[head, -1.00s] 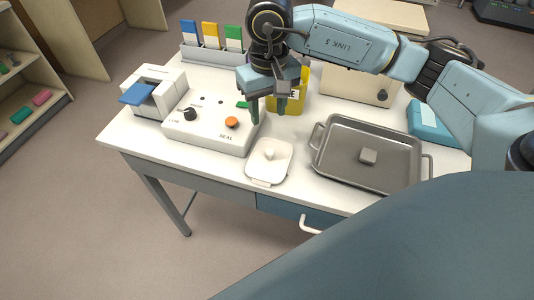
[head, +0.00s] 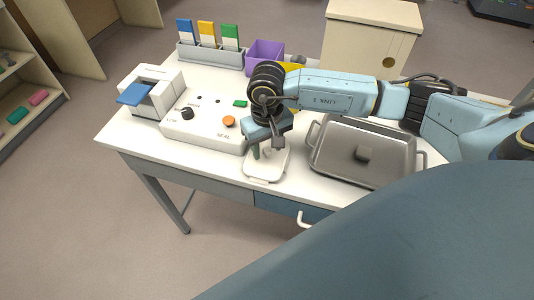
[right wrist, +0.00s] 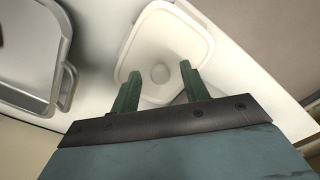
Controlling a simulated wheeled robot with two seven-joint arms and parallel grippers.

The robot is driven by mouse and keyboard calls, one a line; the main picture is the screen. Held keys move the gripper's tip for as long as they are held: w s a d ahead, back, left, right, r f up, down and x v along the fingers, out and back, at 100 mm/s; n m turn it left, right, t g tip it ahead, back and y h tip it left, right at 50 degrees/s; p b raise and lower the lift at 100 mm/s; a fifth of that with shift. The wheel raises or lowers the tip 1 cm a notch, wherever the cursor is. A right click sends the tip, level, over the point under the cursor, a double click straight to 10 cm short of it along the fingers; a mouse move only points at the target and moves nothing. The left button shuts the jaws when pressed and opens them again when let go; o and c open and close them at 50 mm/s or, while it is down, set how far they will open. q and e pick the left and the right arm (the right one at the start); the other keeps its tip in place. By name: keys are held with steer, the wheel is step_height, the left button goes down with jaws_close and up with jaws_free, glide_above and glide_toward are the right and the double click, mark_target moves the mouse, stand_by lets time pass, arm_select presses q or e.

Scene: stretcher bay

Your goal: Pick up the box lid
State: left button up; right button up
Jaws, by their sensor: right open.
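The box lid (head: 265,171) is white with rounded corners and sits near the table's front edge. In the right wrist view the lid (right wrist: 184,50) shows a round knob (right wrist: 159,73) at its middle. My right gripper (head: 267,151) is over the lid, pointing down, and partly hides it in the head view. In the right wrist view its two green fingers (right wrist: 159,84) are apart, with the knob appearing between their tips and nothing gripped. I cannot tell how far above the knob they are. My left gripper is not in view.
A grey tray with a lid (head: 335,162) stands to the right. A white panel with knobs (head: 205,128) is close on the left. A purple bin (head: 264,55) and a card rack (head: 212,55) stand at the back. A drawer handle (head: 304,219) sticks out below.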

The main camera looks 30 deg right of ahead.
jaws_close()
stand_by(0.3)
